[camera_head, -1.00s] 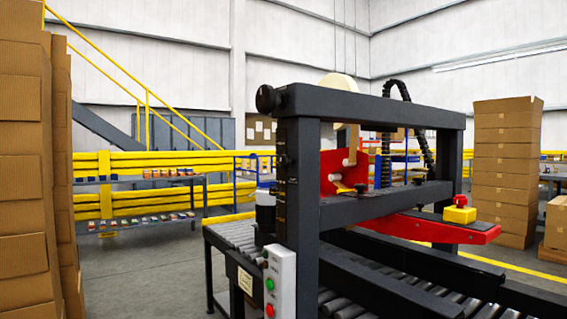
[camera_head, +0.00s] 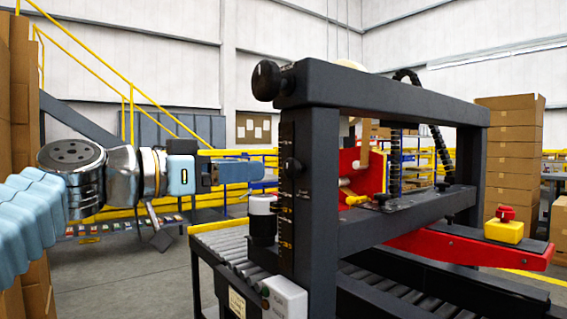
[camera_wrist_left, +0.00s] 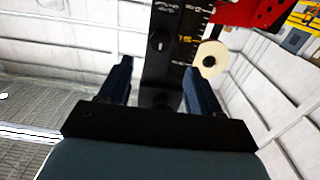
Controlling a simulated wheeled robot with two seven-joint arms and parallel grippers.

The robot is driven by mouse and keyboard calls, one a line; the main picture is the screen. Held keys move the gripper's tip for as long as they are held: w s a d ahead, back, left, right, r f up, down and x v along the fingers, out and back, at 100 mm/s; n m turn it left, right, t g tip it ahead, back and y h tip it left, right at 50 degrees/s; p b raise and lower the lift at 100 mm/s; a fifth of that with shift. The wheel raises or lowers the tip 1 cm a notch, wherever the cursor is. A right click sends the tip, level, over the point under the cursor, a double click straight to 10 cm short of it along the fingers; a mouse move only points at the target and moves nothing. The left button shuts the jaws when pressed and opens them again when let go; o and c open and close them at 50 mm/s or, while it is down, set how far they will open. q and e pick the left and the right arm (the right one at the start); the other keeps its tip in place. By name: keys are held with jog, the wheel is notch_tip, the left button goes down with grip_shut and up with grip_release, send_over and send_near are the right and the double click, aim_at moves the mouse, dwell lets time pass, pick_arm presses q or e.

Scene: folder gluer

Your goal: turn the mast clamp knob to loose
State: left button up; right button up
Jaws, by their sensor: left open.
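The black mast clamp knob (camera_head: 291,168) sits on the left face of the dark upright mast (camera_head: 313,200), beside a marked scale. My left gripper (camera_head: 258,170) is level with the knob and just left of it, pointing right at the mast. It is open with nothing in it. In the left wrist view its two fingers (camera_wrist_left: 160,68) stand apart, with the scaled mast (camera_wrist_left: 160,75) between and beyond them. A dark round part with a white mark (camera_wrist_left: 160,44) shows on that mast; I cannot tell whether it is the knob. My right gripper is not in view.
A larger black knob (camera_head: 267,80) sticks out at the mast's top left. A white-capped cylinder (camera_head: 262,205) and a button box (camera_head: 284,297) are below. Roller conveyor (camera_head: 222,243) runs under the frame. Cardboard boxes (camera_head: 22,150) stand at far left.

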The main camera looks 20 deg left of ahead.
aim_at(287, 167)
pick_arm(q)
jog(key=p+x, duration=0.3)
jog(key=x, duration=0.5)
jog(key=shift+w+d+r, duration=0.1)
jog(key=shift+w, duration=0.1)
jog(key=shift+w+d, duration=0.3)
jog(key=shift+w, duration=0.05)
jog(key=c, duration=1)
